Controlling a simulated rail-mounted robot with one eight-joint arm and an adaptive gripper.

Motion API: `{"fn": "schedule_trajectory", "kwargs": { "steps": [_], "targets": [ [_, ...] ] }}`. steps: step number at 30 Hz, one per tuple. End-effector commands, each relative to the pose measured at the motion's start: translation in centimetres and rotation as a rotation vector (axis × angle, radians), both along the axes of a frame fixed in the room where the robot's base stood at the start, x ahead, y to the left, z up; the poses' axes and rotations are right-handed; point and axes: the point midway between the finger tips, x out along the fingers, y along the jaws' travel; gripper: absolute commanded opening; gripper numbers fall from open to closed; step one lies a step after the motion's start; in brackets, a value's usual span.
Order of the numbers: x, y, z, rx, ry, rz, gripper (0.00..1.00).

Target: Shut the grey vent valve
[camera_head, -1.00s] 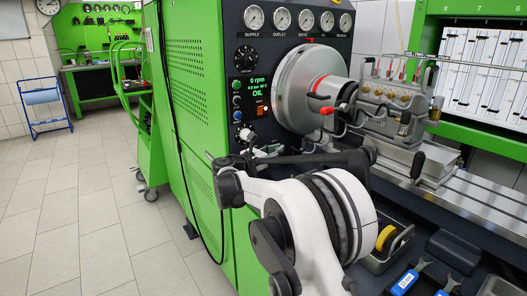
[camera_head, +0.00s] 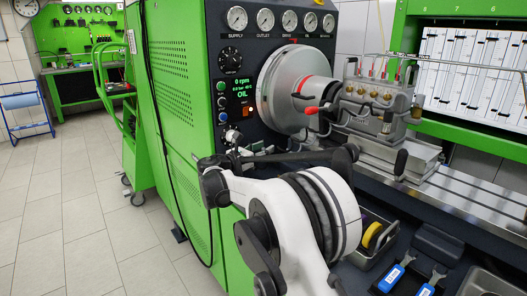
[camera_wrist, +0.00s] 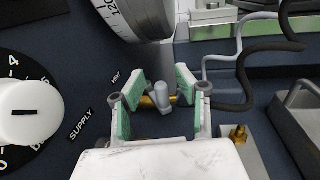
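The grey vent valve (camera_wrist: 162,98) shows in the wrist view as a small grey handle on a brass stem, beside the word VENT on the dark panel. My gripper (camera_wrist: 159,92) is open, with its green-padded fingers on either side of the handle. A gap shows between pads and handle; I cannot tell whether any pad touches it. In the head view, my arm reaches to the panel's lower part, below the white supply knob (camera_head: 232,135). The valve and my fingers are too small or hidden to make out there.
The white numbered knob (camera_wrist: 27,112) is close on the left in the wrist view. The large flywheel (camera_head: 287,92) is above the valve. Dark and grey hoses (camera_wrist: 243,75) run at the right. The pump (camera_head: 375,105) stands on the bench rail. A tray (camera_head: 377,245) lies beside my arm.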

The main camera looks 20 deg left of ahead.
Motion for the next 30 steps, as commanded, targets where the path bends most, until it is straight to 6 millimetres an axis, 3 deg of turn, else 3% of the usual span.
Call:
{"fn": "schedule_trajectory", "kwargs": {
  "steps": [15,28,30],
  "targets": [
    [-0.1,0.0,8.2,0.0,0.0,0.0,0.32],
    [0.0,0.0,9.3,0.0,0.0,0.0,0.32],
    [0.0,0.0,9.2,0.005,0.001,0.001,0.22]
  ]
}}
